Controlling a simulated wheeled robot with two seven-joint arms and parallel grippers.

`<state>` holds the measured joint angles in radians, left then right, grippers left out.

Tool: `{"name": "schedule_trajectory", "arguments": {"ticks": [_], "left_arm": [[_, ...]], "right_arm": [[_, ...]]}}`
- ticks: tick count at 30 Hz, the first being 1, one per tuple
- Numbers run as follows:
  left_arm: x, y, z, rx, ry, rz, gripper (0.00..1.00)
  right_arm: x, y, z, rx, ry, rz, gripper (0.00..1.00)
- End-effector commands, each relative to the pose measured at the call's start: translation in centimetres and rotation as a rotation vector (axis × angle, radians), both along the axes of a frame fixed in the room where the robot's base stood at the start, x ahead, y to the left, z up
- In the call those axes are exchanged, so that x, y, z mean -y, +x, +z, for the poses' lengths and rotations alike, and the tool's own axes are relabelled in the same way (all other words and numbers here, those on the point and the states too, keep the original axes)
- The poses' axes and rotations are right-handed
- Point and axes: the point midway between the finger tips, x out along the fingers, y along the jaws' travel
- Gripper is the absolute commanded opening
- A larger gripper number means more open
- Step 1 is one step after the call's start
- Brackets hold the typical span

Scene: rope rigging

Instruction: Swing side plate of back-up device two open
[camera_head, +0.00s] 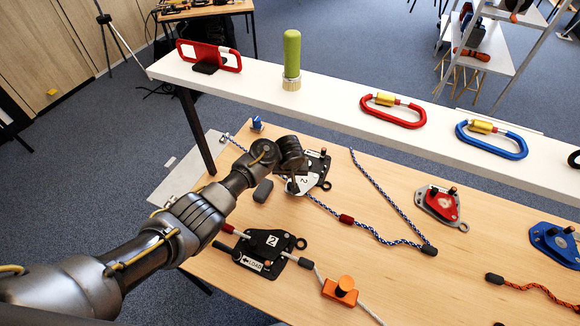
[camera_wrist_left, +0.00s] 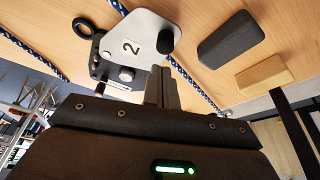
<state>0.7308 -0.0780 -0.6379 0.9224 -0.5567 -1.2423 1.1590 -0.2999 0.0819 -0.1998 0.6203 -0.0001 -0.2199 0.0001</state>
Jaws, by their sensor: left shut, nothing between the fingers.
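A device with a whitish side plate marked 2 (camera_head: 317,172) lies on the table with the blue-and-white rope at it. In the left wrist view its plate (camera_wrist_left: 126,32) shows a black knob (camera_wrist_left: 165,41) at one corner and a dark ring at the other end. My left gripper (camera_head: 292,186) is over this device and hides part of it. In the wrist view its fingers (camera_wrist_left: 162,88) are closed together, empty, close to the black knob. I cannot tell whether they touch it, or how far the plate is turned. My right gripper is not in view.
A black device marked 2 and LOAD (camera_head: 268,248) lies nearer, with an orange device (camera_head: 340,290) beside it. A red device (camera_head: 441,204) and a blue device (camera_head: 555,243) lie to the right. A white shelf (camera_head: 330,92) with carabiners stands behind. A dark block (camera_head: 263,191) lies near my gripper.

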Motion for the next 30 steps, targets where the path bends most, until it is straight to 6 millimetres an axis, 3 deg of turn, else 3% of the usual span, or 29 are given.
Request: {"name": "schedule_trajectory", "arguments": {"ticks": [6,13,26,30], "left_arm": [[0.0,-1.3,3.9,0.002,-0.003,0.002,0.00],[0.0,-2.1,6.1,0.001,-0.002,0.003,0.00],[-0.2,-2.4,6.1,-0.001,-0.001,0.001,0.00],[-1.0,-4.4,4.5,-0.011,-0.020,-0.011,0.00]], "right_arm": [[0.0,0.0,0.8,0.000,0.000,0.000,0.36],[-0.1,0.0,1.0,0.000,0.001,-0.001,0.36],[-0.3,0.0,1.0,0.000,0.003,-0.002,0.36],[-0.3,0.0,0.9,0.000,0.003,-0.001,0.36]]}}
